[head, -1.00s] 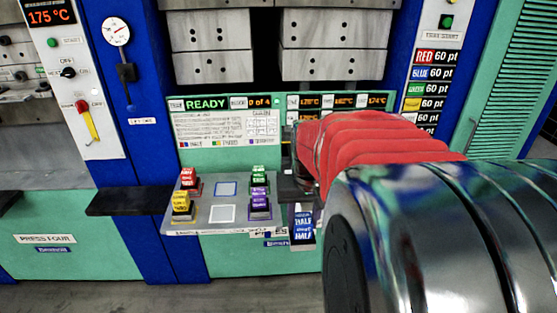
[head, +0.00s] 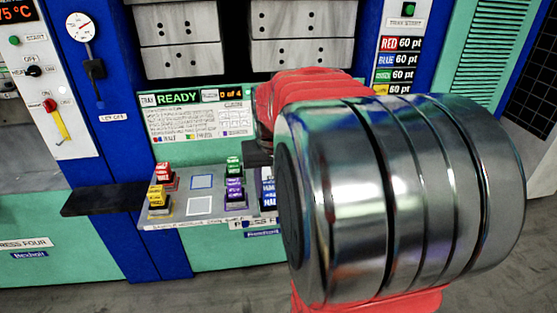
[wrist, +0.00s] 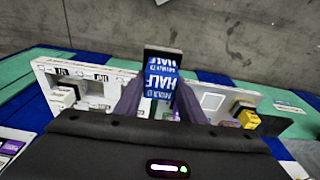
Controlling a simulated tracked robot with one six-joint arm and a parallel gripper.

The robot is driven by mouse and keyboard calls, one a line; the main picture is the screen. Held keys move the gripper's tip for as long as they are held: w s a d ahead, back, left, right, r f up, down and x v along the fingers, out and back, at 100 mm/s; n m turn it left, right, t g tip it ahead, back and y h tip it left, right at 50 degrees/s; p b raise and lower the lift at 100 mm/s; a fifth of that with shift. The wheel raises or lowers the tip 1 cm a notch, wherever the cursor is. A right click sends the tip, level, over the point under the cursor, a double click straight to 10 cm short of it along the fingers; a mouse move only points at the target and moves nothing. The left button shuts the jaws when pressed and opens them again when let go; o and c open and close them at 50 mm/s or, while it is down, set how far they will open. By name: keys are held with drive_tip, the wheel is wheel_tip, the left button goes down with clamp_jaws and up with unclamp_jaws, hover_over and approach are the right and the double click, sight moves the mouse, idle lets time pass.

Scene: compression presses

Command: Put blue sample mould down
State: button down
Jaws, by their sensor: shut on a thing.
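The blue sample mould (head: 268,190) is held by my gripper (head: 260,160) at the right end of the grey tray (head: 220,209), just right of the purple mould. I cannot tell if it touches the tray. In the wrist view the blue mould (wrist: 160,78) sits between the two fingers of my gripper (wrist: 158,98), its HALF label showing. The tray has a blue-outlined empty square and a white-outlined empty square. My arm hides the tray's right end in the head view.
Red (head: 163,177) and yellow (head: 159,200) moulds stand at the tray's left, green (head: 234,167) and purple (head: 235,192) moulds at its right. A dark shelf (head: 103,200) juts out left. The press panel (head: 195,122) rises behind, reading READY and 0 of 4.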

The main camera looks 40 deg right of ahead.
drive_tip(key=w+a+n, duration=0.2)
drive_tip(key=w+a, duration=0.3)
drive_tip(key=w, duration=0.5)
drive_tip(key=w+a+f+n, duration=0.2)
drive_tip(key=w+a, duration=0.4)
drive_tip(key=a, duration=0.4)
drive_tip(key=w+a+f+n+y, duration=0.1)
drive_tip(key=w+a+f, duration=0.4)
drive_tip(key=a, duration=0.5)
drive_tip(key=shift+w+f+n, duration=0.2)
drive_tip(key=shift+w+n, duration=0.2)
drive_tip(key=shift+n, duration=0.3)
drive_tip(key=shift+a, duration=0.1)
